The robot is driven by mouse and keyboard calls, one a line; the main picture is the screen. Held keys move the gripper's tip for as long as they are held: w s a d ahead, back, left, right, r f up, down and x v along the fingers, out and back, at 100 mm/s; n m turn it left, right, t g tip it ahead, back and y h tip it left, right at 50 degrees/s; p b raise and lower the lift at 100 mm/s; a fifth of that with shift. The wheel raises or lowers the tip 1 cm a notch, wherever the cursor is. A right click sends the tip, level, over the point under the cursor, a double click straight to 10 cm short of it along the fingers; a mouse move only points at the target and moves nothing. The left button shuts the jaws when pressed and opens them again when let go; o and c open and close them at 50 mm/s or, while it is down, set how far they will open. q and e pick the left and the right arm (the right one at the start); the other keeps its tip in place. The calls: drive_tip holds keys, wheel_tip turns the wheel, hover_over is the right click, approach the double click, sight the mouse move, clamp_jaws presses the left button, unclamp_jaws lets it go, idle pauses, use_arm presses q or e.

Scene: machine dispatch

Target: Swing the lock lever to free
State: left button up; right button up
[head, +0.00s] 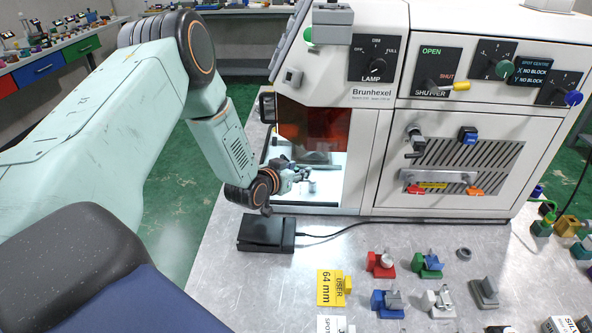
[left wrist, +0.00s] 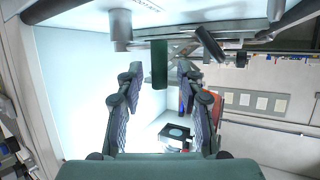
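The white Brunhexel machine (head: 345,120) has an open, lit chamber behind an orange-brown window (head: 320,130). My left gripper (head: 304,174) reaches into that chamber. In the left wrist view my left gripper (left wrist: 162,112) has its two fingers spread apart with nothing between the tips. A dark green upright cylinder (left wrist: 159,63) hangs ahead of the gap between the fingers. A tilted dark rod (left wrist: 208,45) and a grey post (left wrist: 118,28) show nearby. I cannot tell for sure which of these is the lock lever. My right gripper is not in view.
A black box (head: 266,233) with a cable lies on the table before the chamber. Red (head: 381,263), green (head: 427,264) and blue (head: 387,303) fixtures stand front right, near a yellow label block (head: 331,288). In the wrist view, a dark block (left wrist: 175,138) stands on the chamber floor.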

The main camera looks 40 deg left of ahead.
use_arm(q)
drive_tip(key=shift+s, duration=0.1)
drive_tip(key=v, duration=1.1)
drive_tip(key=shift+s+r, duration=0.3)
drive_tip(key=shift+s, duration=0.05)
drive_tip(key=shift+w+f, duration=0.1)
